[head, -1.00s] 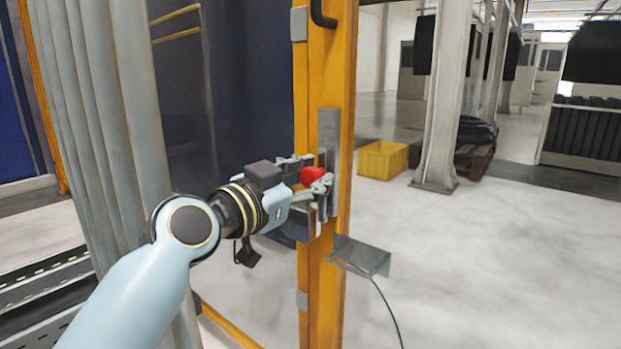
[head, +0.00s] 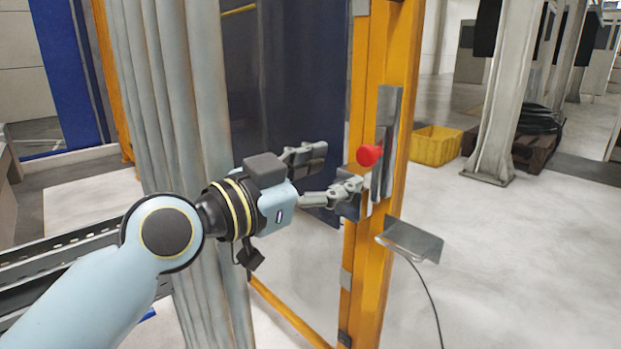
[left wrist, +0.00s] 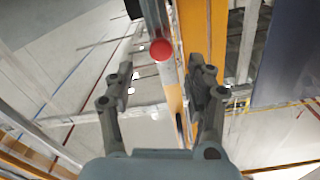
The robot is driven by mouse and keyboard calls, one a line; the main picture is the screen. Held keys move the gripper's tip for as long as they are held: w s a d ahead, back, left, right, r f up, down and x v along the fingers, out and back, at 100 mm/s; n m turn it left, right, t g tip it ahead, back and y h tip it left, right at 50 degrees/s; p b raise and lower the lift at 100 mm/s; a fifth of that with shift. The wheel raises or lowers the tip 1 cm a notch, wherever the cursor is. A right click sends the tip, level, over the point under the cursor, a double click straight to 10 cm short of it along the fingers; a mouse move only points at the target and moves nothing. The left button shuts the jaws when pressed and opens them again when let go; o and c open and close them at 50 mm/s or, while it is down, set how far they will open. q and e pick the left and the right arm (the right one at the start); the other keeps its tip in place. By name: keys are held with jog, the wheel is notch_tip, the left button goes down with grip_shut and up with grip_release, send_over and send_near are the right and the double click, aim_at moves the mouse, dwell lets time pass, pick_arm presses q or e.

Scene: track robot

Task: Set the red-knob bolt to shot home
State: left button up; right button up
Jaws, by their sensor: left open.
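The red knob (head: 369,155) of the bolt stands out from a grey metal plate (head: 387,130) on the yellow door post (head: 372,240). My left gripper (head: 340,168) is open, with its fingers spread, just left of the knob in the head view. In the left wrist view the knob (left wrist: 160,50) shows beyond the open fingertips (left wrist: 162,80), roughly between them and apart from both. The bolt's bar is mostly hidden, so I cannot tell how far it is shot. My right gripper is in neither view.
A grey bracket plate (head: 410,240) with a cable juts out below the bolt. A dark door panel (head: 290,90) is behind the gripper, and a grey column (head: 180,100) stands to its left. A yellow crate (head: 436,147) sits on the floor behind.

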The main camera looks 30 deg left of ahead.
pick_arm(q)
jog(key=v, duration=0.3)
jog(key=shift+s+a, duration=0.1)
jog(key=shift+s, duration=0.3)
jog(key=shift+f, duration=0.1)
